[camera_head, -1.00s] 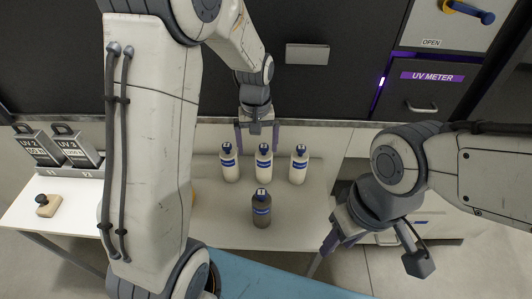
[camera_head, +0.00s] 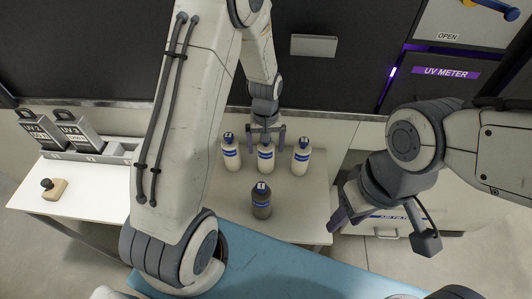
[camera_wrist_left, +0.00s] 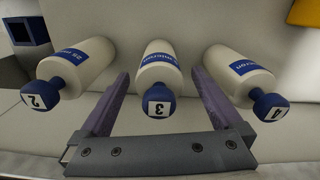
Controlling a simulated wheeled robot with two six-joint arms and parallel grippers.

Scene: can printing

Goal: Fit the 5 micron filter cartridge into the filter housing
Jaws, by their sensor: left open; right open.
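Three pale cartridges with blue numbered caps stand in a row on the table: a left one (camera_head: 231,158), a middle one (camera_head: 265,160) and a right one (camera_head: 300,161). A grey cartridge (camera_head: 261,205) with a blue cap stands in front. In the left wrist view the row's caps read 2 (camera_wrist_left: 41,97), 3 (camera_wrist_left: 159,107) and 4 (camera_wrist_left: 270,107); the middle micron value is unclear. My left gripper (camera_head: 266,138) is open, its fingers either side of cartridge 3 in the picture, not visibly gripping. My right gripper (camera_head: 342,213) is open and empty by the table's right edge. I cannot make out the filter housing.
UV boxes (camera_head: 80,135) stand in a rack at the left. A wooden-handled tool (camera_head: 54,189) lies on the left table end. My left arm covers the table's middle left. A UV meter drawer (camera_head: 436,78) is at the upper right.

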